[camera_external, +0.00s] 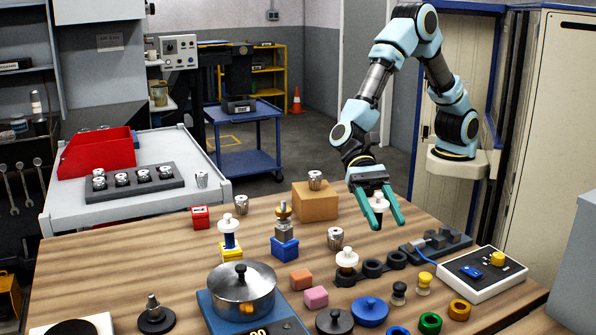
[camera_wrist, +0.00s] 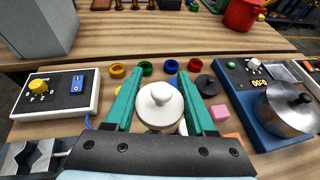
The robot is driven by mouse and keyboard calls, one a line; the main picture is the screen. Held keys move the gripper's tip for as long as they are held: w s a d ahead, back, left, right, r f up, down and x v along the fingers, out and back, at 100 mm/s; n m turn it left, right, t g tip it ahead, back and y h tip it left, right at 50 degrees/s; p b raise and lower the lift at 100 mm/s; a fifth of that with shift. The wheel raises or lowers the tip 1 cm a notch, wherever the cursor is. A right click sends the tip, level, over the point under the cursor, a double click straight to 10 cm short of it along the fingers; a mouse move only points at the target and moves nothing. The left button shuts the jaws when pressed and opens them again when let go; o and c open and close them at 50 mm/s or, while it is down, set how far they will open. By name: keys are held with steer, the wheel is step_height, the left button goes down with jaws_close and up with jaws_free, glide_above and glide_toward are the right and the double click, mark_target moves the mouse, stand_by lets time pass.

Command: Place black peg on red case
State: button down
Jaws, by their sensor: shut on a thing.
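My gripper (camera_external: 380,222) hangs over the right part of the wooden table, its teal fingers shut on the black peg (camera_external: 379,198). The peg has a white knob and flange on top, and a dark lower part shows between the fingers. In the wrist view the white top (camera_wrist: 159,103) sits between the two fingers (camera_wrist: 160,100), hiding the body below. The peg is upright and appears held above the table. The red case (camera_external: 200,217) is a small block at the table's far left, well away from my gripper. It is not seen in the wrist view.
A yellow case (camera_external: 231,252) holds a blue, white-topped peg; a blue case (camera_external: 285,248) bears a metal and gold stack. A cardboard box (camera_external: 315,203) stands at the far edge.

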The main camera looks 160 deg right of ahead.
step_height(320, 180, up, 9)
steer(key=w+d+f+m+t+h+b, duration=0.1)
steer(key=w+d+m+h+b, duration=0.15)
steer(key=d, duration=0.55)
steer(key=w+d+f+m+t+h+b, duration=0.1)
steer(key=w+d+m+h, duration=0.25)
steer(key=d, duration=0.55)
steer(key=m+g+h+b, duration=0.8)
steer(key=m+g+h, duration=0.1)
steer(key=m+h, duration=0.55)
glide_above(200, 218)
steer(key=s+d, duration=0.1)
steer(key=d, duration=0.3)
step_height(200, 218, down, 9)
steer(key=shift+m, duration=0.25)
steer(key=shift+s+f, duration=0.2)
steer(key=shift+f, duration=1.95)
steer(key=shift+b, duration=0.3)
